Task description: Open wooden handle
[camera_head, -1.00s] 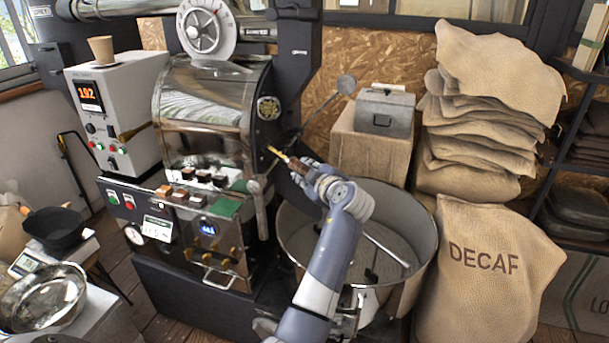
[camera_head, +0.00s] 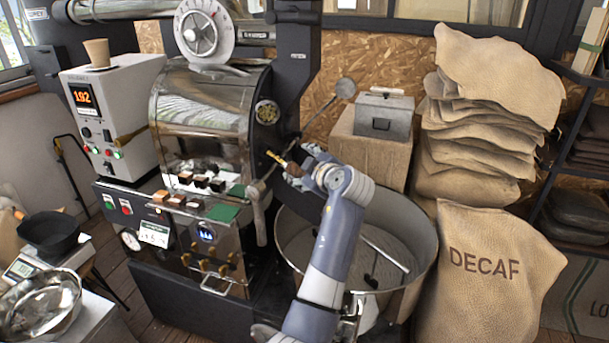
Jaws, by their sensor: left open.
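A short brown wooden handle (camera_head: 293,169) with a brass-coloured shaft sticks out from the front of the roaster's drum, just below the round sight glass. My left gripper (camera_head: 309,160) is beside the handle's right end, open, at the end of my grey-blue arm. Its dark fingers are small and partly hidden by my wrist. I cannot tell whether they touch the handle. My right gripper is not in view.
A metal lever (camera_head: 257,212) hangs left of the handle. A DECAF sack (camera_head: 485,290) stands right of the bin.

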